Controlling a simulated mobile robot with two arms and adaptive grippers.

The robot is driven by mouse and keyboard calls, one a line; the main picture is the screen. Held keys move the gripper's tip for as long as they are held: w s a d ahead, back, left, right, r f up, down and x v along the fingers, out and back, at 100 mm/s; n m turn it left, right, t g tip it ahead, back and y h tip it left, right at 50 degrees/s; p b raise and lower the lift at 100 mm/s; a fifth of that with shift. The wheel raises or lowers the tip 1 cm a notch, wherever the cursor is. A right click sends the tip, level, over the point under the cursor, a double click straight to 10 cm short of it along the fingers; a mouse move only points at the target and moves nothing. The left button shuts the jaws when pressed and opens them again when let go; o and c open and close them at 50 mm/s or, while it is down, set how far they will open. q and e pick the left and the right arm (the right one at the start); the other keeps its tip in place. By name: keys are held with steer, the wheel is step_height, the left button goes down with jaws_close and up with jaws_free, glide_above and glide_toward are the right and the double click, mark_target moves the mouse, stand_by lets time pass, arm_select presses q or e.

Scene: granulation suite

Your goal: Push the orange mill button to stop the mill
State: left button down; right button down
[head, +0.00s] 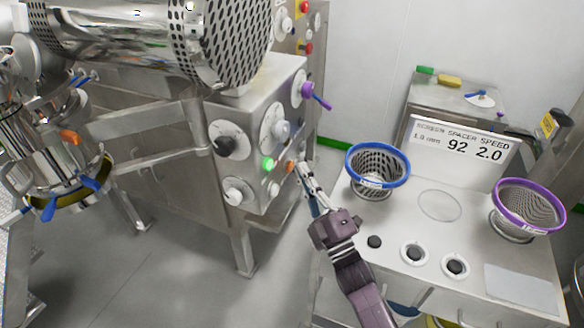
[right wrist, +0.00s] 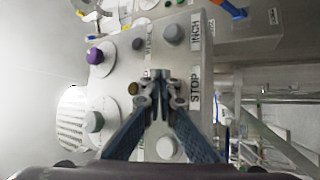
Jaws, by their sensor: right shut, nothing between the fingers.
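The orange mill button (head: 290,166) is on the mill's steel control panel (head: 262,200), right of a lit green button (head: 267,163). My right gripper (head: 302,166) is shut and empty, its fingertips close to the right of the orange button in the head view; I cannot tell whether they touch it. In the right wrist view my shut fingertips (right wrist: 158,76) point at the panel face, beside the STOP label (right wrist: 195,88). The fingers cover part of the panel there, and I cannot make out the orange button. My left gripper is not in view.
Knobs surround the button, including a black one (head: 228,139) and a purple handle (head: 318,97). Right of my arm a bench holds a blue-rimmed screen basket (head: 378,163), a purple-rimmed one (head: 530,207) and a display (head: 462,145). Open floor lies left of the panel's leg.

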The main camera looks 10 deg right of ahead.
steer(key=shift+w+a, duration=0.3)
steer(key=shift+a, duration=0.1)
stand_by(0.8)
steer(key=shift+d, duration=0.1)
steer(key=shift+s+d, duration=0.55)
steer(key=shift+d, duration=0.1)
steer(key=shift+d, duration=0.1)
steer(key=s+d, duration=0.1)
steer(key=d, duration=0.1)
steer(key=s+d+p, duration=0.1)
steer(key=d, duration=0.1)
steer(key=shift+s, duration=0.4)
stand_by(0.8)
